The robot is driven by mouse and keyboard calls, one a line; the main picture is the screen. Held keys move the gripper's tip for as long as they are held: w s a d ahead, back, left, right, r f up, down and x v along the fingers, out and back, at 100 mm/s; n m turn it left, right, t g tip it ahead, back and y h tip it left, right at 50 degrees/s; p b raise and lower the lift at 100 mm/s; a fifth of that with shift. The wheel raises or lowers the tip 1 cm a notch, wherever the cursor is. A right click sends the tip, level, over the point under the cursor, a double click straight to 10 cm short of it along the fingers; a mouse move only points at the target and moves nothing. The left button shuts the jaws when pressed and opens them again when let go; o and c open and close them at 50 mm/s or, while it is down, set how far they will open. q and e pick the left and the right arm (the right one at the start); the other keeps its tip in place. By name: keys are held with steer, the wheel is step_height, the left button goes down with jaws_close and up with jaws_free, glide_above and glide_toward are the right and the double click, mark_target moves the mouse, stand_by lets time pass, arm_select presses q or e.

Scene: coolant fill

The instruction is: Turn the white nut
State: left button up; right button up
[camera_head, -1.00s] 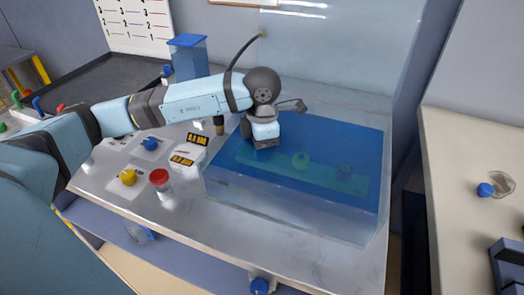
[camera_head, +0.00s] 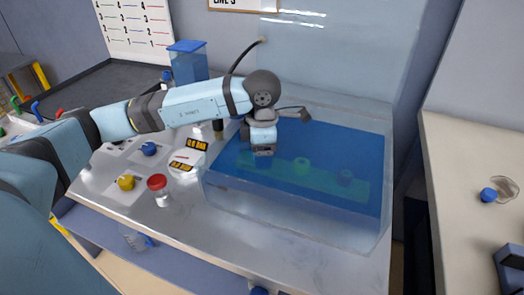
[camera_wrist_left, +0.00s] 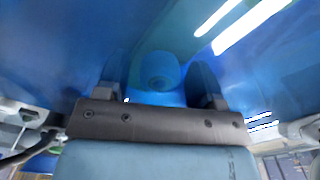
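A clear tank (camera_head: 290,214) of blue liquid stands on the bench. My right gripper is out of view.
A red-capped jar (camera_head: 158,190), a yellow knob (camera_head: 126,183), a blue knob (camera_head: 148,149) and yellow-digit displays (camera_head: 188,156) are left of the tank. A dark hose (camera_head: 236,62) rises behind my arm. A side table (camera_head: 465,200) is at right.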

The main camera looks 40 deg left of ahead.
arm_select(q)
step_height(320, 180, up, 14)
steer(key=p, duration=0.1)
steer(key=shift+p, duration=0.3)
stand_by(0.3)
steer(key=shift+s+f, duration=0.1)
steer(key=shift+f, duration=0.1)
stand_by(0.3)
